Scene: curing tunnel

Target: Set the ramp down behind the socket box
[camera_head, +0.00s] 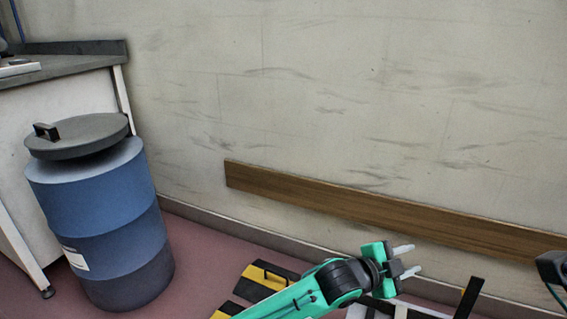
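A black and yellow striped piece with a dark handle (258,277), likely the ramp, lies on the floor below the wall. My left arm hides part of it. My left gripper (408,260) is to its right, with its two pale fingers apart and nothing between them. It points right, in front of the wall. My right gripper is not in view. I cannot make out a socket box for certain. A dark object (552,268) with a teal cable is cut off at the right edge, and I cannot tell what it is.
A blue drum (105,215) with a loose-looking dark lid (78,134) stands at the left by a grey-topped bench (60,66). A wooden rail (330,198) runs along the wall. A dark upright bar (468,298) and pale pieces are at the bottom right. Reddish floor (205,255) is bare beside the drum.

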